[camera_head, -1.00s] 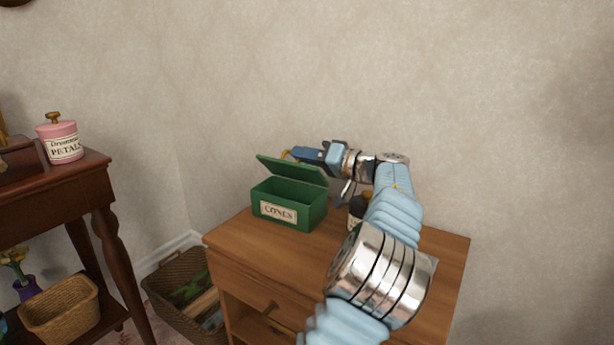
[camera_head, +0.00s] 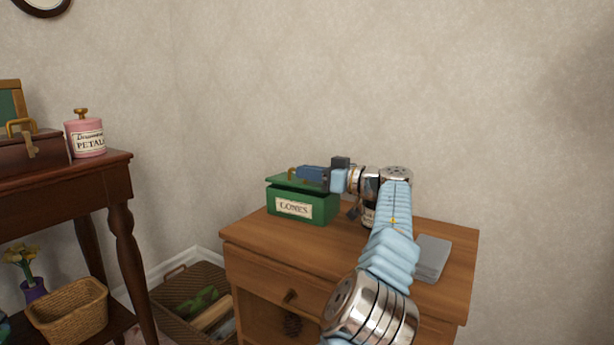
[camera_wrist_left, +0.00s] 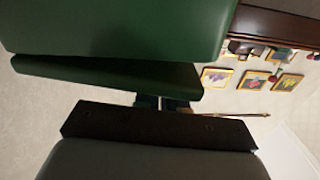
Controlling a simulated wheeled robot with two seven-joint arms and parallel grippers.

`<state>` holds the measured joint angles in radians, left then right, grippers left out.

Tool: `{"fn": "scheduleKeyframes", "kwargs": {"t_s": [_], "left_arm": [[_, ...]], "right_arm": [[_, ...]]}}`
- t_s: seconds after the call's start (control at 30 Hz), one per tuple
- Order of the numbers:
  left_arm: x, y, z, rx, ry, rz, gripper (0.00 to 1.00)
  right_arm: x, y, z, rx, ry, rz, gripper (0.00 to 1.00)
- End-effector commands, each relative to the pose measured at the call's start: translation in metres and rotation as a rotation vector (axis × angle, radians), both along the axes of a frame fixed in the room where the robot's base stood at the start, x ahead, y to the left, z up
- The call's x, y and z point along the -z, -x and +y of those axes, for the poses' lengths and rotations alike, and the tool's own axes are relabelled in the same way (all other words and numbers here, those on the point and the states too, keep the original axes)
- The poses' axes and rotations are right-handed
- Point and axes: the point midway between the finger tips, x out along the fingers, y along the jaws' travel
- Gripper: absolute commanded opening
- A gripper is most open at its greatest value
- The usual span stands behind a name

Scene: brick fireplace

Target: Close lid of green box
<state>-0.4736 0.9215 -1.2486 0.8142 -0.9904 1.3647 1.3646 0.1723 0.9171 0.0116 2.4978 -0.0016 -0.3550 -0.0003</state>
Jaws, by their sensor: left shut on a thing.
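The green box (camera_head: 306,210) with a "CONES" label stands at the back left of the wooden cabinet top. Its lid (camera_head: 283,183) is low over the box, slightly tilted, with a thin dark gap along the front. My left gripper (camera_head: 300,174) is above the lid, shut on the lid by its brass handle (camera_head: 291,173); the fingertips are partly hidden. In the left wrist view, the box (camera_wrist_left: 120,28) and the lid (camera_wrist_left: 120,75) lie close together, and the gripper (camera_wrist_left: 162,102) is against the lid's outer side. My right gripper is not in view.
A dark bottle (camera_head: 368,216) stands right of the box, partly behind my left arm. A grey flat object (camera_head: 433,255) lies at the cabinet top's right. A wall is behind. A side table (camera_head: 90,180) with a pink jar (camera_head: 86,139) is at the left.

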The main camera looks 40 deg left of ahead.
Motion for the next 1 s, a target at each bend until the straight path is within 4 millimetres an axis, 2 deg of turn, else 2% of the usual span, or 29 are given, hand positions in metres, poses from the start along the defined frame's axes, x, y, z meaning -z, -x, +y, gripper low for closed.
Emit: {"fn": "scheduleKeyframes", "kwargs": {"t_s": [0.53,0.57,0.7,1.0], "left_arm": [[0.0014,-0.0011,0.0003,-0.001,-0.004,-0.024,0.0],[0.0014,-0.0011,0.0003,-0.001,-0.004,-0.024,0.13],[0.0015,-0.0011,0.0003,0.0,-0.004,-0.024,0.35],[0.0006,-0.0013,0.0002,0.0,-0.004,-0.024,0.36]], "right_arm": [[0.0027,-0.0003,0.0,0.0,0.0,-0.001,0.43],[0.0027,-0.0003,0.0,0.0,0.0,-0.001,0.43],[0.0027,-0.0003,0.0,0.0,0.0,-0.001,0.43],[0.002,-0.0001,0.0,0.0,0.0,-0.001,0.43]]}}
